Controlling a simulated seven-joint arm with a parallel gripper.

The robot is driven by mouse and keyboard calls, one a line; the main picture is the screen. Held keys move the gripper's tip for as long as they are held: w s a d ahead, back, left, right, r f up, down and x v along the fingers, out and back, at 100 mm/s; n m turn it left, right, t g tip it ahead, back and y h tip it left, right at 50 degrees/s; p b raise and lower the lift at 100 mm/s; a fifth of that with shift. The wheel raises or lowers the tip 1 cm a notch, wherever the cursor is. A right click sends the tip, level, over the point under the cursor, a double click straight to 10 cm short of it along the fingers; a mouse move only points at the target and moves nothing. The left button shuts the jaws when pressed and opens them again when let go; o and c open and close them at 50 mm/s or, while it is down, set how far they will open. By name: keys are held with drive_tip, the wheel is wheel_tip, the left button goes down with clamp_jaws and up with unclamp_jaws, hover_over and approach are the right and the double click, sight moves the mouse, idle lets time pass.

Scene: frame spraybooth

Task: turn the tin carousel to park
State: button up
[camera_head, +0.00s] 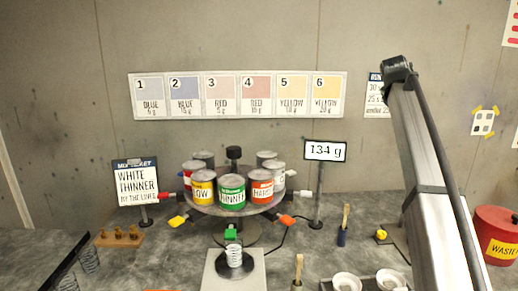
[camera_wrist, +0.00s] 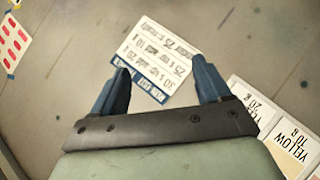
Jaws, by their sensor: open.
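The tin carousel (camera_head: 274,208) stands on the grey bench in the middle of the head view, a round tray on a post with a black knob (camera_head: 234,153) at its centre. It bears several paint tins; the yellow tin (camera_head: 203,188), green thinner tin (camera_head: 232,194) and orange-red hardener tin (camera_head: 262,187) face front. Coloured spouts stick out around its rim, and the green spout (camera_head: 231,234) is at the front. My gripper (camera_wrist: 163,80) is open and empty in the wrist view, facing the wall notice, away from the carousel. The head view does not clearly show its fingers.
A coiled metal cup (camera_head: 234,257) stands on a scale plate (camera_head: 214,272) below the green spout. A display (camera_head: 325,151) reads 134 g. A ticket stand (camera_head: 136,184) says white thinner. A red waste bin (camera_head: 497,234) is at right. Brushes and white bowls (camera_head: 347,283) stand front right.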

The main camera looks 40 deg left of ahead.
drive_tip(key=s+a+f+n+g+y, duration=0.25)
drive_tip(key=s+a+g, duration=0.35)
drive_tip(key=s+a, duration=1.25)
drive_tip(key=n+g, duration=0.3)
drive_tip(key=g, duration=0.4)
approach(234, 148)
drive_tip(key=shift+y, duration=0.25)
drive_tip(key=x, duration=1)
drive_tip(key=shift+w+f, duration=0.1)
drive_tip(key=shift+f, duration=0.05)
drive_tip(key=shift+c, duration=0.2)
clamp_jaws()
